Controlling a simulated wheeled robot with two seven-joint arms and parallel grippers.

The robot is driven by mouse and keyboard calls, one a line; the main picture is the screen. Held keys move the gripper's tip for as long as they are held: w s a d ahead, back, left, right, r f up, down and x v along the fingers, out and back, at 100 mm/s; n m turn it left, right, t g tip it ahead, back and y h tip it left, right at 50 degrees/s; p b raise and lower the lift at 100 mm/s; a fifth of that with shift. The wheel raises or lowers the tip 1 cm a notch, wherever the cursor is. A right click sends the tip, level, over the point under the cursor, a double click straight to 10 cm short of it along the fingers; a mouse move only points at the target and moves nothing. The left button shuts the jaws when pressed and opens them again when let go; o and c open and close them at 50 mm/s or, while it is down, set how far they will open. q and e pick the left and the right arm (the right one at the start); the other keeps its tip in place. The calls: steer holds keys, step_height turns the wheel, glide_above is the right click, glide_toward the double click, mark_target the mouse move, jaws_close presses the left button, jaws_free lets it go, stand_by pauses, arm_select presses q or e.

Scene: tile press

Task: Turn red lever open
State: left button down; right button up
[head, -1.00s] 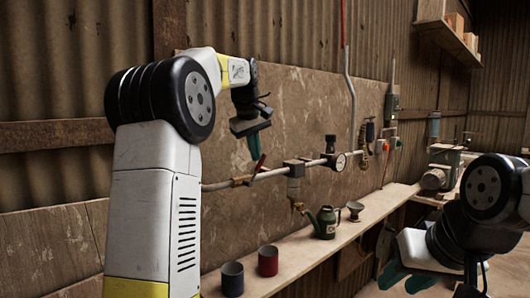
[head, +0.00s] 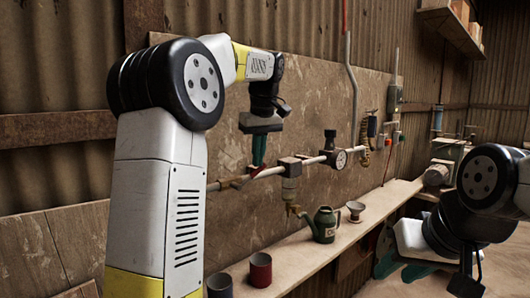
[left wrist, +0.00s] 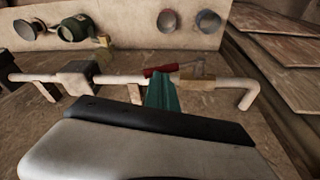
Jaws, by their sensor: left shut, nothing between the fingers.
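The red lever (left wrist: 157,71) sits at the valve on the pale pipe, seen in the left wrist view. It lies close to the line of the pipe, just beyond my fingertips. My left gripper (head: 258,150) is shut and empty, with its teal fingers pointing down at the pipe. In the left wrist view the shut fingers (left wrist: 162,93) overlap the pipe and the lever's near side; I cannot tell whether they touch. In the head view the fingers hide most of the lever. My right gripper (head: 400,268) is at the lower right, its teal fingers apart, away from the pipe.
The pipe (head: 305,161) runs along the wall board with a gauge (head: 340,160) and a tap (head: 292,208). On the shelf below stand a green watering can (head: 325,225), a funnel (head: 355,208), a red cup (head: 260,270) and a dark blue cup (head: 220,286).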

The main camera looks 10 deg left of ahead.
mark_target(265, 167)
arm_select(q)
steer(key=shift+w+d+f+g, duration=0.4)
steer(key=shift+w+f, duration=0.1)
steer(key=shift+w+d+f, duration=0.25)
steer(key=shift+w+f, duration=0.1)
steer(key=shift+f, duration=0.35)
steer(key=shift+w+d+f, duration=0.2)
steer(key=shift+w+f, duration=0.1)
steer(key=shift+f, duration=0.45)
